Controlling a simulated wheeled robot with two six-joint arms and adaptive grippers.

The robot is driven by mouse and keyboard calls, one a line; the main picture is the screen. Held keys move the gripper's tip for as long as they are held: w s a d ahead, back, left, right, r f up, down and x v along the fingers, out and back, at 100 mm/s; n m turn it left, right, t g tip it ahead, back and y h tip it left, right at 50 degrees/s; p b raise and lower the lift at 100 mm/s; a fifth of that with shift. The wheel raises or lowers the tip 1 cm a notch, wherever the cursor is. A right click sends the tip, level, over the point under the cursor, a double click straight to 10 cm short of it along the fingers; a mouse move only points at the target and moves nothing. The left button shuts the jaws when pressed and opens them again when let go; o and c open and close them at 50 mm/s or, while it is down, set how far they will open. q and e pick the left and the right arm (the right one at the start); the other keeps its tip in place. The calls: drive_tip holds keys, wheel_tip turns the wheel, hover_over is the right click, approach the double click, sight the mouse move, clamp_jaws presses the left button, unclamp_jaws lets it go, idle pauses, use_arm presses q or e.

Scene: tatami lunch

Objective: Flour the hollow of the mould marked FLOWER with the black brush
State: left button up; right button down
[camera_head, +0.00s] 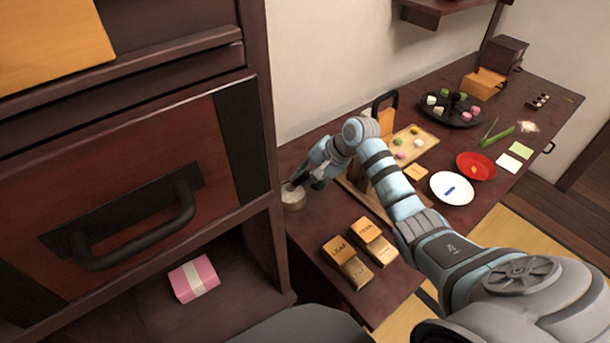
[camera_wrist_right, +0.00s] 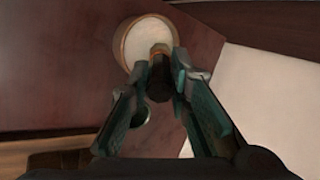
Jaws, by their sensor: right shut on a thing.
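My right gripper (camera_head: 308,177) is over a small round tub of white flour (camera_head: 293,203) at the counter's left end. In the right wrist view, the gripper (camera_wrist_right: 163,78) is shut on the dark brush (camera_wrist_right: 158,88), whose brownish tip overlaps the white in the tub (camera_wrist_right: 121,45). I cannot tell how deep the tip sits. Two wooden moulds lie nearer the counter's front edge: one on the left (camera_head: 347,262) and one on the right (camera_head: 374,240). Their labels are too small to read surely, and their hollows are not clear. My left gripper is out of view.
A wooden stand (camera_head: 386,118) is partly hidden behind my right arm. A board of small sweets (camera_head: 427,138), a white plate (camera_head: 440,194), a red dish (camera_head: 487,158) and a black tray (camera_head: 430,107) stand further right. A dark cabinet (camera_head: 262,130) borders the left.

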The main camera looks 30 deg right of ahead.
drive_tip(key=shift+f, duration=0.35)
idle(0.7)
wheel_tip(320, 180, up, 7)
drive_tip(key=p, duration=0.9)
drive_tip(key=shift+r, duration=0.1)
idle(0.4)
